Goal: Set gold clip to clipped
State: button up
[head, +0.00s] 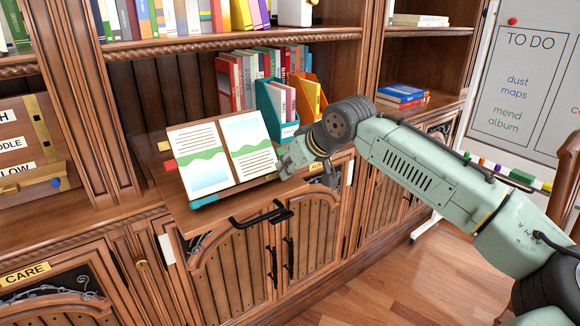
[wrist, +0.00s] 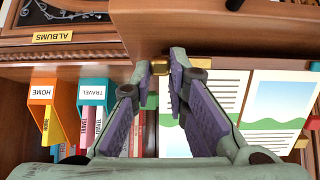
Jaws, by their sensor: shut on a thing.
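The gold clip (wrist: 160,67) shows in the wrist view between my fingertips, at the edge of the wooden board beside the open book. My gripper (wrist: 161,75) is shut on it; the purple finger pads lie on either side. In the head view my gripper (head: 284,165) is at the right edge of the open book (head: 211,191) and hides the clip. The book has text and green-and-blue pictures and lies on a wooden board (head: 197,219); it also shows in the wrist view (wrist: 262,108). I cannot tell whether the clip is clipped.
A teal file box (head: 272,107) and an orange one (head: 309,97) stand close behind my gripper. Black handles (head: 262,215) stick out below the board. Blue and red books (head: 402,95) lie on the right shelf. The wooden floor (head: 400,285) in front is clear.

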grip_shut()
